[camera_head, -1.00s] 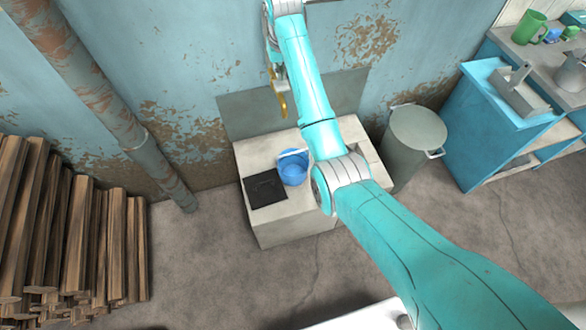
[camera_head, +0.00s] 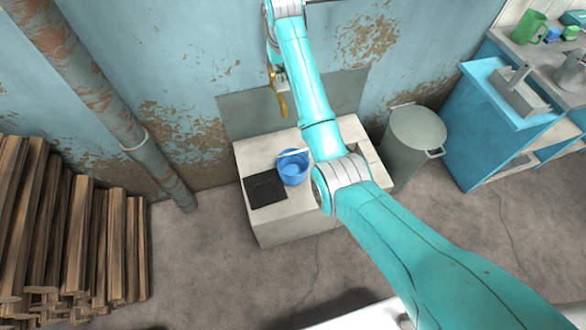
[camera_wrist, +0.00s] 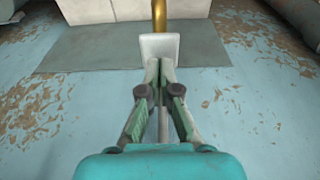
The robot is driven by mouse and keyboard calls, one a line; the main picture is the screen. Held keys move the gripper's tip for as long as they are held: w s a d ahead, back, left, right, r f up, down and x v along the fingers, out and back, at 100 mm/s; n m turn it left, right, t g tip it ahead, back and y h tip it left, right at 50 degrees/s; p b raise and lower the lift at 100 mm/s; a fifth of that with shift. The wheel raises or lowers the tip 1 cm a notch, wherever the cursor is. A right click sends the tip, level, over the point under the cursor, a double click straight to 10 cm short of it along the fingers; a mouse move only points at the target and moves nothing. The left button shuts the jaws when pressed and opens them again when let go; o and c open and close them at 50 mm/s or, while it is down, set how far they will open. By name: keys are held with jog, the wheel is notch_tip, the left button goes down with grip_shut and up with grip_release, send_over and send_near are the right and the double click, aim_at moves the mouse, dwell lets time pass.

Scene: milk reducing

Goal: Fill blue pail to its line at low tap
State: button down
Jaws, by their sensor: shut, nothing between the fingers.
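The blue pail (camera_head: 293,168) stands on a pale block below the brass tap (camera_head: 282,104), with a pale handle or bar across its top. A lighter blue round patch shows inside it; I cannot make out a fill line. The tap hangs from the wall above the pail, and its brass pipe also shows in the wrist view (camera_wrist: 159,14). My gripper (camera_wrist: 160,68) is shut and empty, its tips at a pale grey plate (camera_wrist: 160,46) by the tap. I cannot tell whether they touch it. In the head view the arm's end is at the wall above the tap.
A dark square slab (camera_head: 264,190) lies left of the pail on the pale block (camera_head: 290,228). A grey bin (camera_head: 414,138) stands to the right, then a blue cabinet (camera_head: 500,130). Stacked logs (camera_head: 70,235) and a rusty pipe (camera_head: 150,160) are at left.

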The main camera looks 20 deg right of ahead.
aim_at(282, 85)
jog(key=shift+f, duration=0.1)
dwell(0.6)
jog(key=shift+f, duration=0.3)
jog(key=shift+f, duration=1.8)
dwell(5.2)
